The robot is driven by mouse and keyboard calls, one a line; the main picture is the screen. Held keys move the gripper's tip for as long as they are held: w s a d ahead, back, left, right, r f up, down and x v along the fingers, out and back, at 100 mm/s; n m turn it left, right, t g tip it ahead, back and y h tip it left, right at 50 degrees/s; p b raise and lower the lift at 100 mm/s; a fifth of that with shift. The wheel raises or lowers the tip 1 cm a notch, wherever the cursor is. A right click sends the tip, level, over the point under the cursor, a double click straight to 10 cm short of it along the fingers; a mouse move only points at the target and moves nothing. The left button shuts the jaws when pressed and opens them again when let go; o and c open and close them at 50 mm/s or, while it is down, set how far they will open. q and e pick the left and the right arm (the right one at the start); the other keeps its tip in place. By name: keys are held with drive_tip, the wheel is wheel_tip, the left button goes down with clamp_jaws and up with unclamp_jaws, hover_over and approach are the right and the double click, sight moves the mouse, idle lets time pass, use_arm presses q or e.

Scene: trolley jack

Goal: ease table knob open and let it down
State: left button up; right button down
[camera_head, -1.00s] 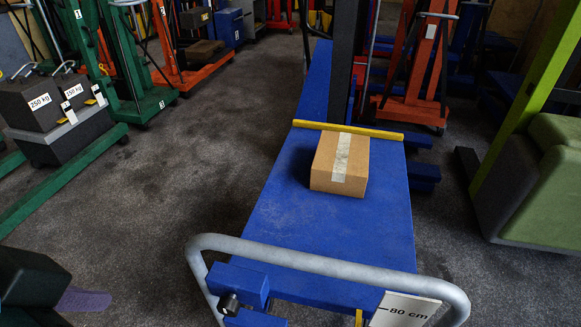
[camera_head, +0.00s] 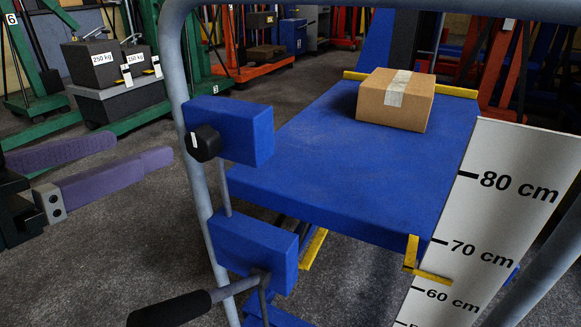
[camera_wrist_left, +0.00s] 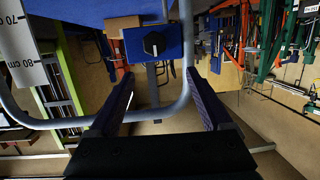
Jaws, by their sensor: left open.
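The table knob (camera_head: 204,142) is a small black knob with a white mark, on a blue box fixed to the grey handle frame. It also shows in the left wrist view (camera_wrist_left: 154,44), ahead and between the finger directions. The blue lift table (camera_head: 300,165) carries a cardboard box (camera_head: 398,97). A white scale (camera_head: 500,220) reads 60 to 80 cm, with a yellow pointer (camera_head: 428,272) between 60 and 70 cm. My left gripper (camera_head: 115,165), with purple finger pads, is open and empty, left of the knob and apart from it. My right gripper is not in view.
The grey tube handle (camera_head: 190,200) stands around the knob box. A lower blue box (camera_head: 254,250) and a black-gripped lever (camera_head: 170,308) sit below the knob. Weights marked 250 kg (camera_head: 92,62) stand at the back left.

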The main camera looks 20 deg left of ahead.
use_arm(q)
drive_tip(key=t+h+b, duration=0.1)
drive_tip(key=t+b, duration=0.1)
drive_tip(key=b, duration=0.4)
approach(197, 149)
drive_tip(key=shift+m, duration=0.4)
drive_tip(key=w, duration=0.3)
drive_tip(key=w+b, duration=0.1)
drive_tip(key=w, duration=0.2)
drive_tip(key=w+b, duration=0.1)
drive_tip(key=w, duration=0.3)
drive_tip(key=shift+w+d+f, duration=0.15)
drive_tip(key=shift+d+f, duration=0.05)
drive_tip(key=shift+d, duration=0.1)
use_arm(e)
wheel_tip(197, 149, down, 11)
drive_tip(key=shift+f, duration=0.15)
use_arm(q)
drive_tip(key=shift+c, duration=0.4)
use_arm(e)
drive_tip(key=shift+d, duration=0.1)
use_arm(q)
clamp_jaws()
